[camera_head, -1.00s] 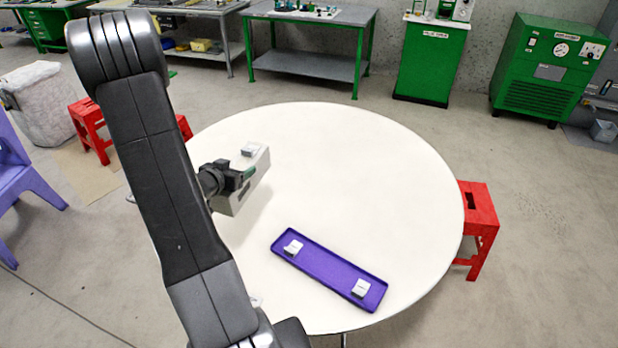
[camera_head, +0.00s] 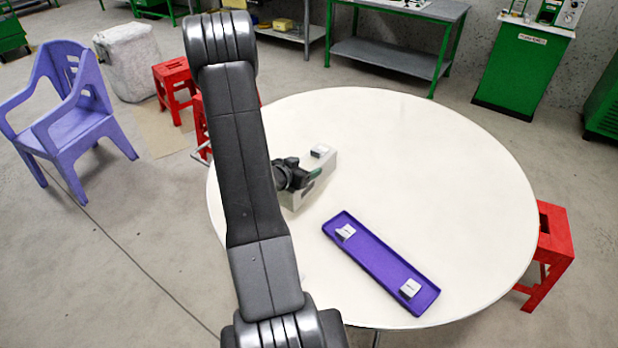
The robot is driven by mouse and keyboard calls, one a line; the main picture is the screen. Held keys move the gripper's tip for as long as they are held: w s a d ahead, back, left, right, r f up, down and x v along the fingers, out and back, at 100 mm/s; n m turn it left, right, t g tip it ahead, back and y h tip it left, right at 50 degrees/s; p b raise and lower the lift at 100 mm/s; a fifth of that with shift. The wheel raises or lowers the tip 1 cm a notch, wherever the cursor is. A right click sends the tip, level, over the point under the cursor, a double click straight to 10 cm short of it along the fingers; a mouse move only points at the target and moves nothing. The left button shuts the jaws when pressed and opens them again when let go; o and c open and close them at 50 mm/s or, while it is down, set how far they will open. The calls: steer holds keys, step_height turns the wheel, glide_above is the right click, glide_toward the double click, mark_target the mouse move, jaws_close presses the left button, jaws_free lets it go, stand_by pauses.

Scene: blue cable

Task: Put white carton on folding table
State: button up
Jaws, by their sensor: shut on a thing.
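The white carton (camera_head: 325,170) is an off-white box at the left part of the round white folding table (camera_head: 440,150). My gripper (camera_head: 312,174) is at the carton's near left side and shut on it. Part of the carton is hidden behind my gripper and wrist. The carton is at or just above the tabletop; I cannot tell if it touches. A small white block (camera_head: 320,150) shows at the carton's far top edge; whether it lies on the carton or behind it is unclear.
A purple tray (camera_head: 378,262) with two small white blocks lies at the table's near side. The table's right and far parts are clear. Red stools (camera_head: 550,250) stand at its edges. A purple chair (camera_head: 75,120) is at the left. Green workbenches (camera_head: 400,45) stand behind.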

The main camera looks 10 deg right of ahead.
steer(key=shift+f, duration=2.3)
steer(key=shift+f, duration=0.1)
steer(key=o, duration=1.7)
steer(key=shift+s+a+r, duration=0.1)
steer(key=shift+s+r, duration=0.05)
steer(key=shift+r, duration=0.05)
steer(key=p+v, duration=0.2)
steer(key=v, duration=0.9)
steer(key=shift+s+a+r, duration=0.1)
steer(key=shift+s+a, duration=0.1)
